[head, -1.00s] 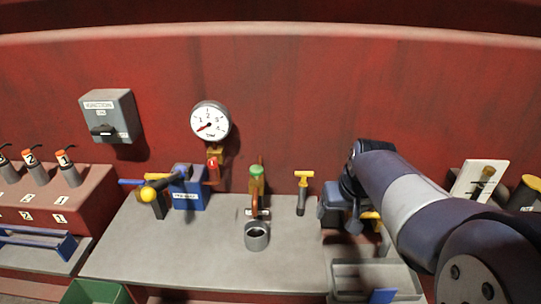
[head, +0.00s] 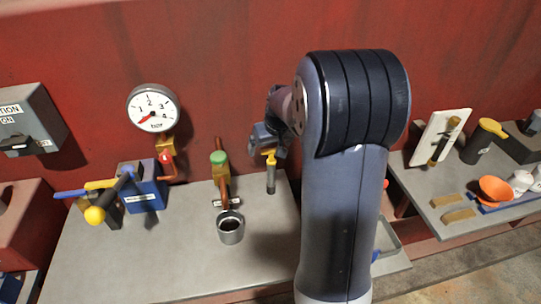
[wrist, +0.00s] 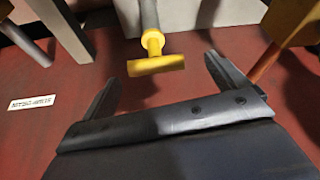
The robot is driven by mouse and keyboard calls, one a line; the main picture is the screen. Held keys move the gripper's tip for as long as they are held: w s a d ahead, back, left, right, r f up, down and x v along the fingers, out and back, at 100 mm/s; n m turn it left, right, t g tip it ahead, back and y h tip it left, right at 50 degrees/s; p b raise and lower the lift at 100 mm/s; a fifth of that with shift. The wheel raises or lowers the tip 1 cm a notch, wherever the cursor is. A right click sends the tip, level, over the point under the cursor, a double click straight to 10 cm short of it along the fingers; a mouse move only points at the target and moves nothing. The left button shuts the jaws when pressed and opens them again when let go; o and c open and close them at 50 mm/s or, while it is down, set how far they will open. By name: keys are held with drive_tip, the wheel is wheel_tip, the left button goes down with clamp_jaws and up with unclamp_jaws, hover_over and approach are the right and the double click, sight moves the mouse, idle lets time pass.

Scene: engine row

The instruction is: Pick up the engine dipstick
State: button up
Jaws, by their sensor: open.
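The engine dipstick has a yellow T-shaped handle (head: 269,152) on a grey tube (head: 270,182), upright at the back of the grey bench. In the wrist view its yellow handle (wrist: 156,65) and collar show large, with the grey tube running up out of the picture. My gripper (wrist: 163,70) is open, its two dark fingers on either side of the handle and apart from it. In the head view my gripper (head: 264,137) is just above and behind the handle, partly hidden by my arm.
A green-topped valve (head: 218,160) and a grey cup (head: 231,227) stand left of the dipstick. A pressure gauge (head: 153,107) and blue box (head: 142,188) are further left. A right-hand bench (head: 425,187) holds a white board (head: 440,135) and an orange funnel (head: 495,189).

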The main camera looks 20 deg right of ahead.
wheel_tip(320, 180, down, 4)
drive_tip(key=shift+w+r+p, duration=0.1)
drive_tip(key=shift+p, duration=0.4)
drive_tip(key=shift+w+f, duration=0.3)
drive_tip(key=shift+f, duration=0.3)
drive_tip(key=c, duration=1)
